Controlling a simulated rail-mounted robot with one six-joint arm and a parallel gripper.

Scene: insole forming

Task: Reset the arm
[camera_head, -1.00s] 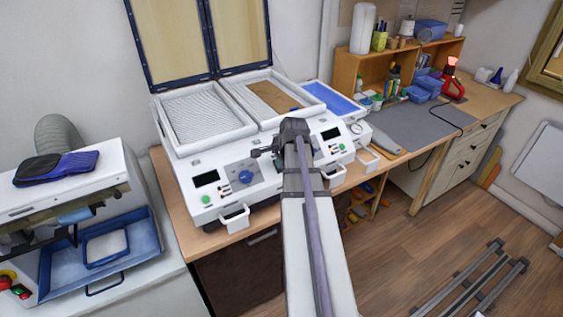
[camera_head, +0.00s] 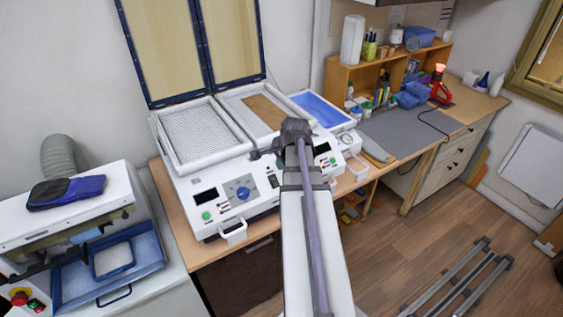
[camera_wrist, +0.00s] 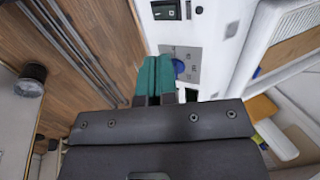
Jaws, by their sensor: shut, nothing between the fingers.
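My arm reaches up from the bottom of the head view to the front of the white two-bay forming machine (camera_head: 178,190). My gripper (camera_head: 256,154) shows small and dark at the arm's end, pointing left over the machine's front. In the wrist view my gripper (camera_wrist: 157,62) has two green fingers side by side, shut with nothing between them. A grey control panel with a blue knob (camera_wrist: 181,66) lies beyond the fingertips. The blue knob also shows in the head view (camera_head: 243,193).
The machine's two framed lids (camera_head: 168,45) stand open. A dark blue insole (camera_head: 66,191) lies on the white unit at left, above a blue tray (camera_head: 153,250). A grey mat (camera_head: 402,135) covers the right bench. Metal rails (camera_head: 460,280) run along the wooden floor.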

